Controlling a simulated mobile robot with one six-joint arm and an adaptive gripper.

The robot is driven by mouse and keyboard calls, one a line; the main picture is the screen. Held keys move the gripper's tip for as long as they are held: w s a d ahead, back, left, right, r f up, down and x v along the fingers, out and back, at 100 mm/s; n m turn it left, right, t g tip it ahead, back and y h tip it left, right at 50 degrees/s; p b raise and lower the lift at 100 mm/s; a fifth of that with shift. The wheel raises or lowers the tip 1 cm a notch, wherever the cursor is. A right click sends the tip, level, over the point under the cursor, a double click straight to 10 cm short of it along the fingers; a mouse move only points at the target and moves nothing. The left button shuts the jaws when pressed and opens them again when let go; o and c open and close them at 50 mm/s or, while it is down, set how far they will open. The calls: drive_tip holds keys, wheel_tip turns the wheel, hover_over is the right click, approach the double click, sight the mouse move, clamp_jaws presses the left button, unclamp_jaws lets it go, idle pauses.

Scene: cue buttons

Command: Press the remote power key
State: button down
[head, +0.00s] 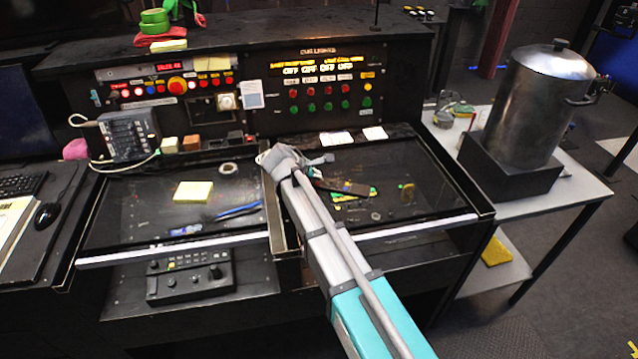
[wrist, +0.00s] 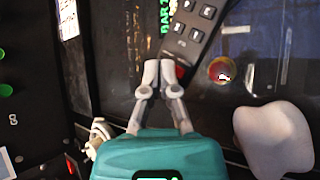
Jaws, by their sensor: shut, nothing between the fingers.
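The remote (wrist: 204,22) is black with white-marked keys in the wrist view, running from the top edge down to my fingertips. A red key (wrist: 180,72) shows at its near end, partly hidden by my right fingertip. My gripper (wrist: 160,66) is shut and empty, with its fingertips just left of that red key. I cannot tell whether they touch the remote. In the head view, a dark bar that looks like the remote (head: 346,187) lies on the right desk panel, just right of my arm's end.
A round red and yellow thing (wrist: 220,70) lies right of the remote. A console with coloured buttons (head: 330,88) rises behind the desk. A yellow note pad (head: 193,192) lies on the left panel. A metal pot (head: 540,105) stands on the side table at right.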

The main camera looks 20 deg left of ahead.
sight(316, 183)
drive_tip(key=shift+s+f+b, duration=0.1)
drive_tip(key=shift+f+b, duration=0.6)
idle(1.1)
drive_tip(key=shift+r, duration=0.25)
drive_tip(key=shift+r+p, duration=0.5)
drive_tip(key=shift+p, duration=0.25)
wheel_tip(316, 183, up, 5)
drive_tip(key=p, duration=0.5)
idle(1.0)
